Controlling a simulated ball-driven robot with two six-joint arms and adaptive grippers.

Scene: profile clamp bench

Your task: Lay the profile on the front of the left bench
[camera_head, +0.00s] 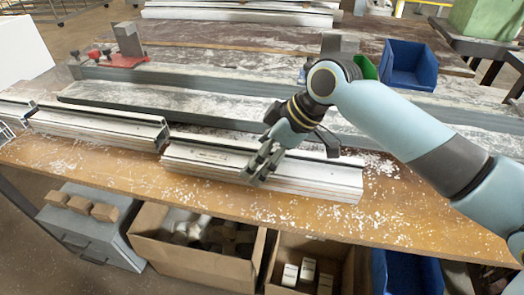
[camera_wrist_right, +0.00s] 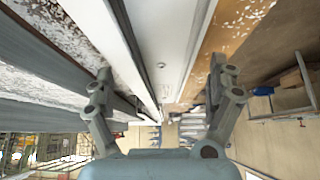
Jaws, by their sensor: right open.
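A pale metal profile (camera_head: 315,180) lies along the front of the wooden bench (camera_head: 110,168), right of the middle. My right gripper (camera_head: 258,167) is over this profile, toward its left half, pointing down. In the right wrist view my right gripper (camera_wrist_right: 160,82) is open, with one finger on each side of the pale profile (camera_wrist_right: 168,40). I cannot tell whether the fingers touch it. A second profile (camera_head: 95,125) lies in line to its left, its end close to the first one's left end. My left gripper is not in view.
Long grey rails (camera_head: 170,102) run behind the profiles. A red clamp (camera_head: 122,61) stands at the back left and a blue bin (camera_head: 409,65) at the back right. Cardboard boxes (camera_head: 190,262) and a grey drawer unit (camera_head: 88,232) are below the front edge. White chips litter the bench.

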